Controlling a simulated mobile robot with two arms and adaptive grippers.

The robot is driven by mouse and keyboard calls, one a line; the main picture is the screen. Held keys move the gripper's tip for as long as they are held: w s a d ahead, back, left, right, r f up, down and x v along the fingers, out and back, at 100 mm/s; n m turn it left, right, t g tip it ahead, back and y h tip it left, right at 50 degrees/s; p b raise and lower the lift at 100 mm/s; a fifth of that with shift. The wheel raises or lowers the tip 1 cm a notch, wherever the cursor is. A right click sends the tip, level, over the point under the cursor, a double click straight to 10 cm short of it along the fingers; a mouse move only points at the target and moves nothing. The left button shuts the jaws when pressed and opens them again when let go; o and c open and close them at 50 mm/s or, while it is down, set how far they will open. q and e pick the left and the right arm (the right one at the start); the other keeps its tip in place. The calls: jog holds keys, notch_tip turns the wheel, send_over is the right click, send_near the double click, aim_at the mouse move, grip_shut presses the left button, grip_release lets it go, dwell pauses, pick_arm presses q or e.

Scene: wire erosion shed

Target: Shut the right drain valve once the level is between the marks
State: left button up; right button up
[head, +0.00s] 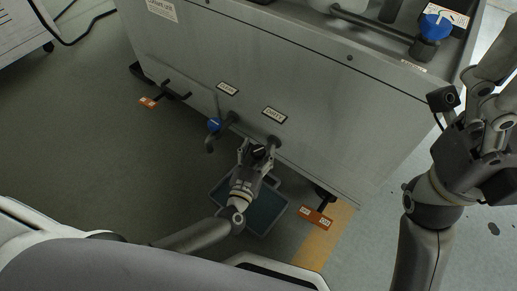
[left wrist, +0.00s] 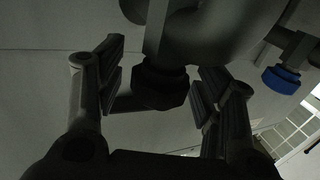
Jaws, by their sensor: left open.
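The right drain valve (head: 273,141) comes out of the grey tank's front under the right-hand label. Its dark knob (head: 259,152) shows at my left gripper (head: 257,147), which is open with a finger on either side of it. In the left wrist view the dark knob (left wrist: 160,85) sits between the spread fingers of my left gripper (left wrist: 158,88), with gaps on both sides. The left drain valve (head: 231,117) has a blue knob (head: 214,125), also in the left wrist view (left wrist: 281,79). No liquid level or marks can be made out.
A tray (head: 218,199) lies on the floor below the valves. The tank (head: 330,110) carries a blue-knobbed valve (head: 435,27) on top. Orange tags (head: 316,218) mark its feet. My right gripper (head: 505,85) is at the right edge, partly cut off.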

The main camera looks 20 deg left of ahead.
pick_arm(q)
jog(key=c, duration=1)
